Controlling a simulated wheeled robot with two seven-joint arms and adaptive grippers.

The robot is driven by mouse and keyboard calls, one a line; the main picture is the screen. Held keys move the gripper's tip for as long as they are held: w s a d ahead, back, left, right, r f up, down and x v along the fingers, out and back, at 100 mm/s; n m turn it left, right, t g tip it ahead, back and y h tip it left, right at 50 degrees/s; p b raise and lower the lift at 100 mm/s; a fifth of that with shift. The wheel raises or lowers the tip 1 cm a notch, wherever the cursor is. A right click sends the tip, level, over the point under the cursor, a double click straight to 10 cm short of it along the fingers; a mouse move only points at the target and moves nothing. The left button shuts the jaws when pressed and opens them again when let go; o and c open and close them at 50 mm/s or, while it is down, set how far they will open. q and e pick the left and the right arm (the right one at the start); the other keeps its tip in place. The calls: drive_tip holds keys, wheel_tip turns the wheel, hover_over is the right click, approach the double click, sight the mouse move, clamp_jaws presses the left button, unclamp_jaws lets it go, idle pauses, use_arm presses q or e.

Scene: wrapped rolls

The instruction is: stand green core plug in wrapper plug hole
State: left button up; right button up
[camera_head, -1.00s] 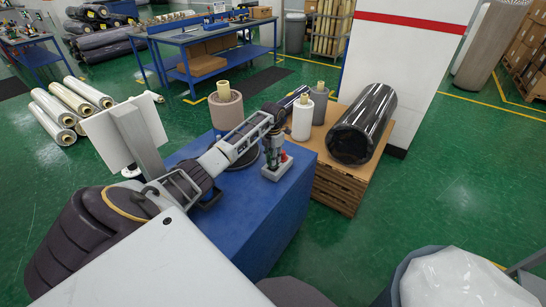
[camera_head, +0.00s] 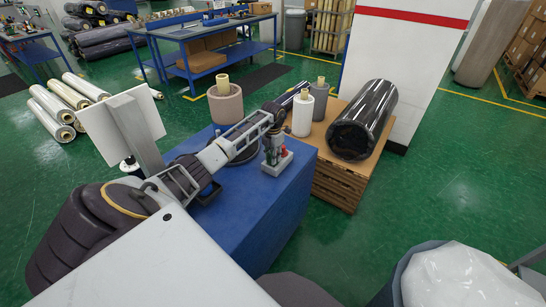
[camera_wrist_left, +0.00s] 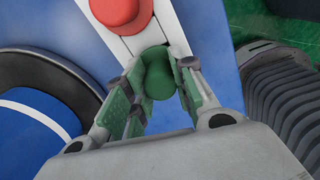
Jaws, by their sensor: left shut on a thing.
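The green core plug (camera_wrist_left: 158,72) stands between the two fingers of my left gripper (camera_wrist_left: 155,80), which is shut on it. It is at the end of a small pale holder (camera_head: 278,165), beside a red plug (camera_wrist_left: 121,12). In the head view my left gripper (camera_head: 274,143) points down over this holder on the blue table (camera_head: 262,210). Whether the green plug still touches the holder cannot be told. A dark round disc (camera_head: 242,156) lies behind the arm. I cannot make out the plug hole. My right gripper is not in view.
A brown roll (camera_head: 225,104), a white roll (camera_head: 303,116) and a grey roll (camera_head: 319,103) stand upright near the back. A black wrapped roll (camera_head: 362,120) lies on a wooden pallet (camera_head: 338,185) to the right. The table's front part is clear.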

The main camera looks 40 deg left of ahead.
use_arm(q)
drive_tip(key=shift+f, duration=0.25)
idle(0.6)
drive_tip(key=o, duration=1)
